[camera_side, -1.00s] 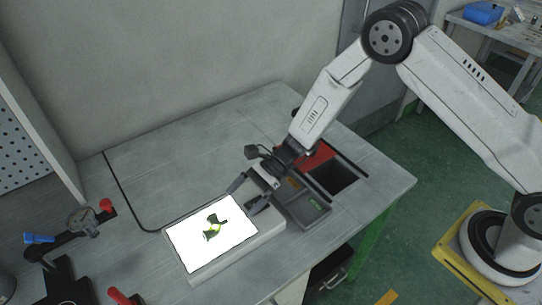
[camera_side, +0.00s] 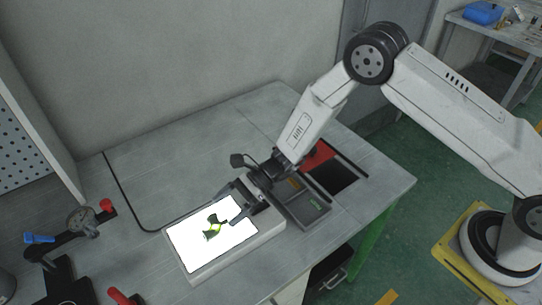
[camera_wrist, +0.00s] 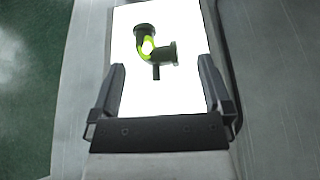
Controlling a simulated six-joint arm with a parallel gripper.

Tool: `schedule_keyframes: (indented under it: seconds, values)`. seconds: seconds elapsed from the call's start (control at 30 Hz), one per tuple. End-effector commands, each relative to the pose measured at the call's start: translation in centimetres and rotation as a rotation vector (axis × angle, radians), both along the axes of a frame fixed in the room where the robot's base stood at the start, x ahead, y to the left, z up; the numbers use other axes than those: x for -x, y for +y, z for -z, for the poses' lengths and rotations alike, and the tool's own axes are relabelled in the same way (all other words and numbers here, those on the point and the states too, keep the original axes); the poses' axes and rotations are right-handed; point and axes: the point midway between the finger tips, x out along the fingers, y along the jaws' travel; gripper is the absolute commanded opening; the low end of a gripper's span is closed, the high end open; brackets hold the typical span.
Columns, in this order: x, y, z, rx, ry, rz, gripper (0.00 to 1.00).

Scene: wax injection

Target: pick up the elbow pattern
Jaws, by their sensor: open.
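The elbow pattern (camera_side: 214,227) is a dark green curved pipe piece with flanged ends and a bright yellow-green inner bend. It lies on a glowing white light panel (camera_side: 195,248). In the wrist view the elbow pattern (camera_wrist: 155,48) lies ahead of the fingertips, with a short stub pointing toward my gripper. My gripper (camera_side: 231,204) is open and empty over the right end of the panel. In the wrist view the fingers of my gripper (camera_wrist: 163,75) stand wide apart, one near each side edge of the panel, and the pattern is beyond them, not between them.
The bench behind the panel is clear.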

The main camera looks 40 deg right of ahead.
Motion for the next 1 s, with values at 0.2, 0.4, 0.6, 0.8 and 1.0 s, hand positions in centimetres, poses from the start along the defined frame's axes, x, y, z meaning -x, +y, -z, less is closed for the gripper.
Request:
schedule_keyframes:
  seconds: [0.2, 0.4, 0.6, 0.8, 1.0]
  values:
    - [0.2, 1.5, 0.7, 0.001, 0.0, -0.003, 1.0]
    - [0.2, 3.7, 1.6, 0.0, 0.0, -0.002, 1.0]
    - [0.2, 4.7, 2.0, 0.001, 0.0, 0.0, 1.0]
    - [0.1, 4.7, 2.0, 0.001, 0.0, 0.0, 1.0]
    - [0.2, 4.7, 2.0, 0.001, 0.0, 0.0, 1.0]
